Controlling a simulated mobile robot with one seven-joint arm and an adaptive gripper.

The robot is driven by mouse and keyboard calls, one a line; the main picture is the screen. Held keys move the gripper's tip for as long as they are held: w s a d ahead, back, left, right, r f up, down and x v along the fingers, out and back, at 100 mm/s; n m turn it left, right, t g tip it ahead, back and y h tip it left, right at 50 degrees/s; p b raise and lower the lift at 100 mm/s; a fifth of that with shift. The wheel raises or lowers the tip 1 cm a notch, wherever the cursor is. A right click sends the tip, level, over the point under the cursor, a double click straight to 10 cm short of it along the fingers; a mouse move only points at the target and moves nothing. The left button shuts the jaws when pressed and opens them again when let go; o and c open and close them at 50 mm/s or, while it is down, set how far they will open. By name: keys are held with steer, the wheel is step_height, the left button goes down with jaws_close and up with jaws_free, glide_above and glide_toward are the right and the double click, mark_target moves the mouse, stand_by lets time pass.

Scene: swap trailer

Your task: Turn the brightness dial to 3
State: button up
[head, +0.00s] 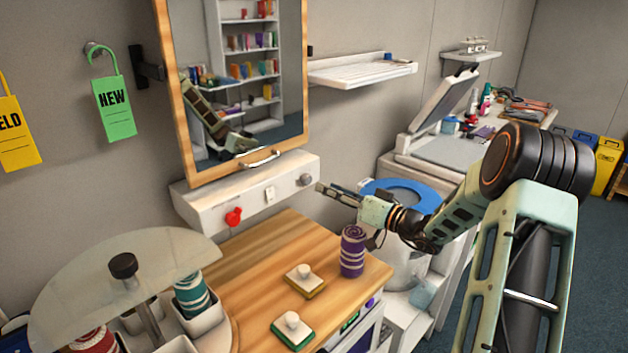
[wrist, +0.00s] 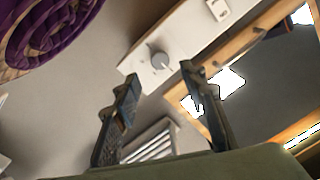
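A small round grey dial (head: 306,180) sits at the right end of a white panel (head: 210,207) under the mirror. The dial also shows in the wrist view (wrist: 160,60), just beyond and between my fingertips. Its scale marks are too small to read, so I cannot tell its setting. My gripper (head: 330,190) is just right of the dial in the head view, pointing toward the panel. In the wrist view its two fingers (wrist: 159,74) stand apart, with nothing between them.
The panel also carries a red knob (head: 233,217) and a white switch (head: 269,196). Below, the wooden counter (head: 245,262) holds a purple roll (head: 352,252) and two handled blocks. The mirror (head: 240,80) stands above; a bin with a blue ring lid (head: 402,193) is behind my arm.

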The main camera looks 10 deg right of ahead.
mark_target(309, 181)
steer(key=p+x, duration=0.1)
steer(key=x, duration=0.5)
steer(key=shift+w+a, duration=0.15)
steer(key=shift+c, duration=0.2)
jaws_close()
